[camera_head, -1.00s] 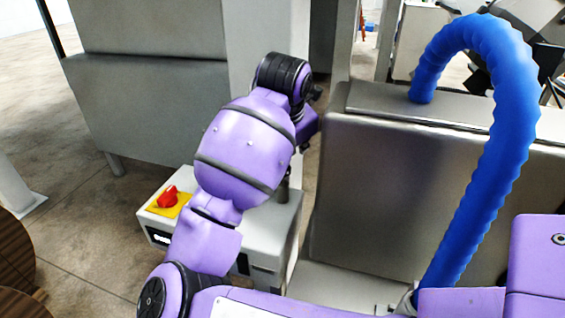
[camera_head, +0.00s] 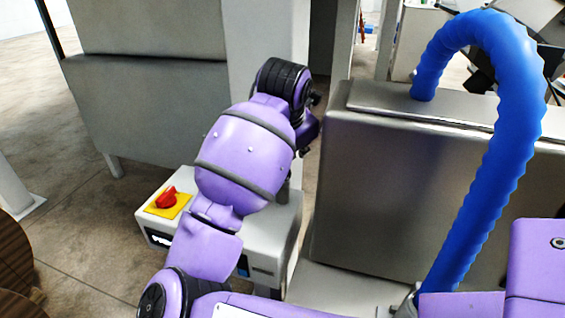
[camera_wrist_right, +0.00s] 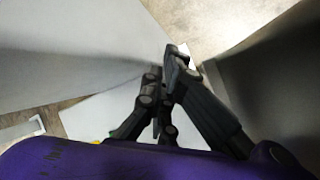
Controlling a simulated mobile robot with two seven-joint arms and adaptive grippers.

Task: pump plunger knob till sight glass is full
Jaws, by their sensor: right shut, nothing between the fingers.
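My right arm reaches across the head view, with its wrist above a pale box (camera_head: 160,222). The right gripper (camera_head: 285,188) shows there only as a small dark part below the wrist, mostly hidden behind the purple arm. In the right wrist view the dark fingers (camera_wrist_right: 174,62) come together and are shut, with nothing seen between them. I cannot make out the plunger knob or the sight glass in either view. My left gripper is not in view.
A red knob (camera_head: 166,197) on a yellow plate sits on the box top. A steel cabinet (camera_head: 400,185) stands close right of the wrist, with a blue hose (camera_head: 490,190) arching over it. Grey panels (camera_head: 150,110) stand behind. Open floor (camera_head: 90,230) lies left.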

